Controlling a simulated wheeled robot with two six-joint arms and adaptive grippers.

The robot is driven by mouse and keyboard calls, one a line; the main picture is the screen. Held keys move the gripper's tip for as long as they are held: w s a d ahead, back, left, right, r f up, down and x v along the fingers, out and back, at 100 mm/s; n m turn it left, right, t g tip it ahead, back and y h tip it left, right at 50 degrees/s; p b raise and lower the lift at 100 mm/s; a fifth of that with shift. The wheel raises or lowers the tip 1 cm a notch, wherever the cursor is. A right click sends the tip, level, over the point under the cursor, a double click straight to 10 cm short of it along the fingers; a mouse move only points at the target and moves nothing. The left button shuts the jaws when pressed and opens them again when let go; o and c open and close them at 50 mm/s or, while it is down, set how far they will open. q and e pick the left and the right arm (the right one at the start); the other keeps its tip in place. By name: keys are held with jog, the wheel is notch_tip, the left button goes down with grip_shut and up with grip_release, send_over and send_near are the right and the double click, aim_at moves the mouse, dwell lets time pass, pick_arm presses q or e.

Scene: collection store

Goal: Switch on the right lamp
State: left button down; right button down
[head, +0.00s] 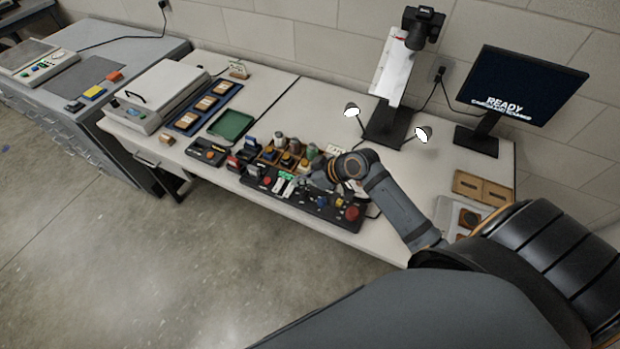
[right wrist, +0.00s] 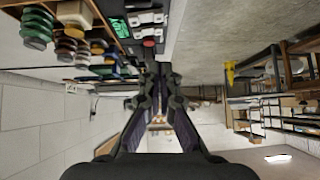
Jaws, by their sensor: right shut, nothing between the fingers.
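The copy stand (head: 384,122) has a left lamp (head: 351,110) and a right lamp (head: 422,135). Both lamps show bright white faces; I cannot tell from this alone whether they are lit. A black control panel (head: 331,210) lies at the table's front edge, with white switches (head: 289,188), a small green display and a red button (head: 351,213). My right gripper (right wrist: 157,76) is shut and empty, close to the panel. In the right wrist view, the panel's white switches (right wrist: 147,19) and red switch (right wrist: 149,43) lie just beyond the fingertips. I cannot tell whether they touch.
A rack of small bottles and spools (head: 283,155) stands behind the panel. Left of it are a green tray (head: 231,125) and a flatbed scanner (head: 157,97). A monitor (head: 525,80) reading READY stands at the right. Wooden boxes (head: 482,188) lie near my right arm.

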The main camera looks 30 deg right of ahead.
pick_arm(q)
jog(key=shift+w+d, duration=0.1)
jog(key=shift+w, duration=0.5)
pick_arm(e)
jog(key=v, duration=0.4)
jog(key=shift+s+r, duration=0.25)
jog(key=shift+s, duration=0.05)
pick_arm(q)
jog(key=shift+s, duration=0.1)
